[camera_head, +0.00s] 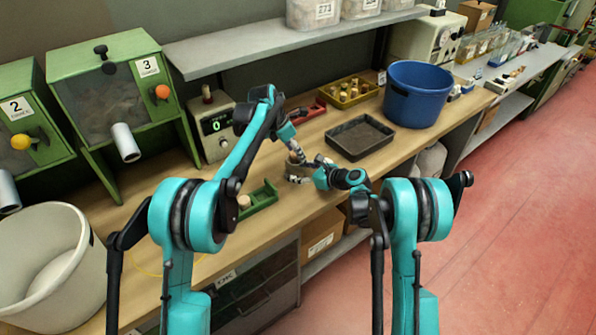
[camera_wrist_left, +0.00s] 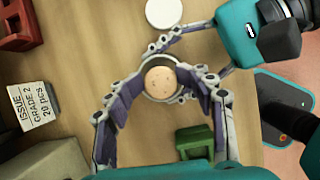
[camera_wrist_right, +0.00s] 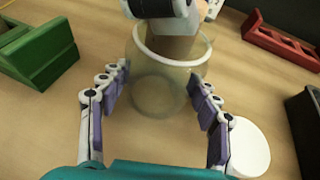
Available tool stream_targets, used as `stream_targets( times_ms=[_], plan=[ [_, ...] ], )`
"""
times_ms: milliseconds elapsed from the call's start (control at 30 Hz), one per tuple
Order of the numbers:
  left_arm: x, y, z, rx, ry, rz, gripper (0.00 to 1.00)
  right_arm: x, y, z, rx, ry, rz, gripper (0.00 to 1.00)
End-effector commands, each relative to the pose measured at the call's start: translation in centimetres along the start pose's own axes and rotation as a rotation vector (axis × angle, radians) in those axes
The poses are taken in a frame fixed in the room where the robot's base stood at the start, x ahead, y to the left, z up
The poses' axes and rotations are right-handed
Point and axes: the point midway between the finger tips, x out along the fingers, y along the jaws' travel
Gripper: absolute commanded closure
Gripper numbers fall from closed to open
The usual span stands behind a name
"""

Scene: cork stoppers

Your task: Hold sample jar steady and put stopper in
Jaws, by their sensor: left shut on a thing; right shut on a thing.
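The clear sample jar (camera_wrist_right: 158,90) stands on the wooden bench between the purple-padded fingers of my right gripper (camera_wrist_right: 158,95), which is shut on it. A pale cork stopper (camera_wrist_left: 161,82) is held by my left gripper (camera_wrist_left: 163,88) from above. In the right wrist view the brown stopper (camera_wrist_right: 172,47) shows at the jar's mouth, and part of my left gripper covers its top. I cannot tell how firmly it is seated. In the head view both grippers meet at the jar, which is mostly hidden there.
A green holder (camera_head: 262,198) stands close by on the left, with a cork in it. A white disc (camera_wrist_right: 248,148) lies beside the jar. A dark tray (camera_head: 340,146), a yellow bin of corks (camera_head: 350,101) and a blue bucket (camera_head: 417,100) stand behind and right.

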Motion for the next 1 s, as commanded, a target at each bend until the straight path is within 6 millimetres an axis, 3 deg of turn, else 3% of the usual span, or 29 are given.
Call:
stream_targets(
  times_ms=[33,133,167,267,667,767,1000],
  plan=[
    [1.0,0.0,-0.8,0.002,0.018,-0.005,0.66,0.2,0.3,-0.1,0.004,-0.003,0.007,0.75],
    [0.9,0.0,-0.8,0.001,0.018,-0.004,0.6,0.2,0.2,-0.2,0.003,-0.002,0.005,0.75],
    [0.9,0.0,-0.9,0.001,0.018,-0.004,0.34,0.2,0.2,-0.2,0.003,-0.001,0.005,0.75],
    [0.8,0.0,-0.8,0.001,0.016,-0.003,0.09,0.2,0.2,-0.2,0.001,0.001,0.004,0.75],
    [0.1,0.0,-0.6,0.0,0.011,-0.003,0.09,0.2,0.1,-0.3,0.0,0.003,0.003,0.75],
    [-1.2,0.0,-0.6,-0.001,0.011,-0.003,0.09,0.2,0.1,-0.3,-0.001,0.004,0.003,0.75],
    [-6.5,-0.1,-0.6,0.0,0.012,-0.002,0.09,0.1,0.1,-0.3,-0.001,0.004,0.002,0.75]
  ],
)
